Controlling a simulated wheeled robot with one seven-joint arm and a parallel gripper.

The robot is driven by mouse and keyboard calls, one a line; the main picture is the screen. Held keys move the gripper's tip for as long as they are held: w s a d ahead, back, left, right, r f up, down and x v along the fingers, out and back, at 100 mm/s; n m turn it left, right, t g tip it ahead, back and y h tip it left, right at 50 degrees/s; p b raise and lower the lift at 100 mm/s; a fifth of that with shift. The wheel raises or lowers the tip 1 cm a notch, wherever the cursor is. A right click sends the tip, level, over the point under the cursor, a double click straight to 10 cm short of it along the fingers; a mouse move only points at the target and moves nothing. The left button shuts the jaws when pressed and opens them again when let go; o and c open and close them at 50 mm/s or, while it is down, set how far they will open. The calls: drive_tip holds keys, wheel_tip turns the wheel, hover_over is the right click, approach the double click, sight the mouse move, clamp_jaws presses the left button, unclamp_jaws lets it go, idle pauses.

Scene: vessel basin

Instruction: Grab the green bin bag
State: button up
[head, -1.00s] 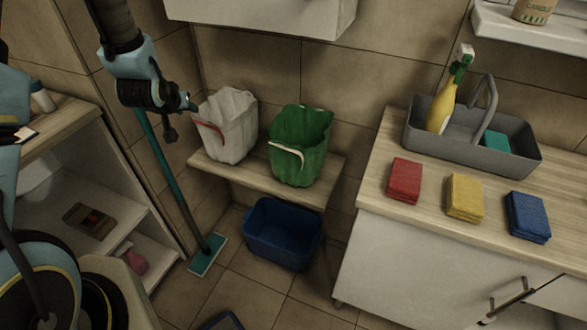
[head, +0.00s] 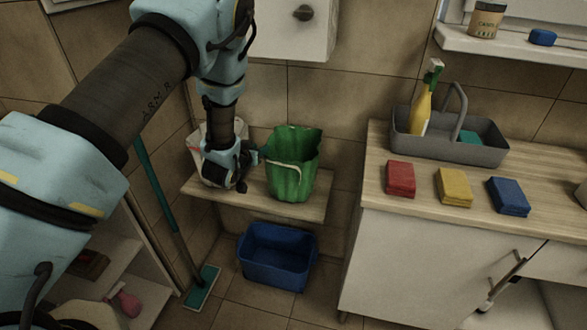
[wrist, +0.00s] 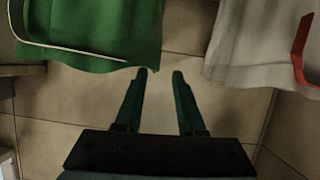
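The green bin bag (head: 292,170) stands upright on a wooden shelf, with a pale drawstring loop hanging at its front left. In the wrist view the green bag (wrist: 95,25) fills the upper left, its pale drawstring across it. My gripper (head: 258,157) is just left of the green bag in the head view. In the wrist view my gripper (wrist: 159,73) has its two fingers apart, with only tile between them. The fingertips lie near the green bag's edge; I cannot tell whether they touch it.
A white bag (head: 199,158), with a red drawstring, stands left of the green one, partly hidden by my arm. It also shows in the wrist view (wrist: 252,48). A blue tub (head: 276,268) is below the wooden shelf (head: 310,208). A counter (head: 376,205) is at the right.

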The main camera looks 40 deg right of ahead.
drive_tip(key=p+x, duration=0.2)
drive_tip(key=x, duration=0.3)
drive_tip(key=shift+s+r, duration=0.1)
clamp_jaws()
idle(1.3)
